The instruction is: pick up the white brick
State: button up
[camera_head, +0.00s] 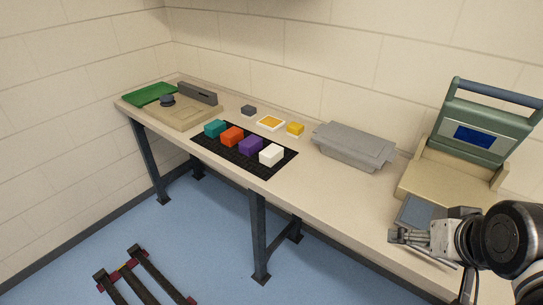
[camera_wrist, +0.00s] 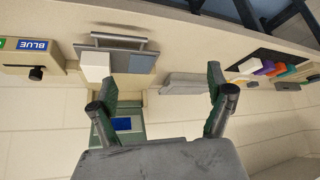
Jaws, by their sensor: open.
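The white brick (camera_head: 271,154) sits on the right end of a black mat (camera_head: 233,161) on the bench, beside the purple brick (camera_head: 251,146). In the wrist view the white brick (camera_wrist: 249,66) shows small, beyond the finger on the right, with the coloured bricks past it. My gripper (camera_head: 402,237) is at the far right of the bench in the head view, well away from the bricks. In the wrist view my gripper (camera_wrist: 161,90) has its two fingers spread wide with nothing between them.
The orange brick (camera_head: 232,136) and teal brick (camera_head: 215,128) share the mat. A grey lidded box (camera_head: 353,146) stands between the bricks and my gripper. Small yellow pieces (camera_head: 295,129) lie behind the mat.

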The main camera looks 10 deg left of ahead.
jog(key=w+a+r+n+g+y+p, duration=0.1)
jog(key=w+a+r+n, duration=0.15)
jog(key=w, duration=0.25)
jog(key=w+a+r+n, duration=0.1)
jog(key=w+a+r, duration=0.25)
jog(key=w, duration=0.25)
jog(key=n+g+y+p, duration=0.3)
jog(key=n+g, duration=0.1)
jog(key=n, duration=0.6)
send_over(272, 151)
jog(key=s+d, duration=0.3)
jog(key=d, duration=0.1)
notch_tip(272, 151, down, 11)
jog(key=shift+m, duration=0.25)
jog(key=x, duration=0.7)
jog(key=shift+w+f, duration=0.3)
jog(key=shift+x, duration=2.7)
jog(key=shift+w+r, duration=0.1)
jog(key=shift+w, duration=0.1)
jog(key=c, duration=1.3)
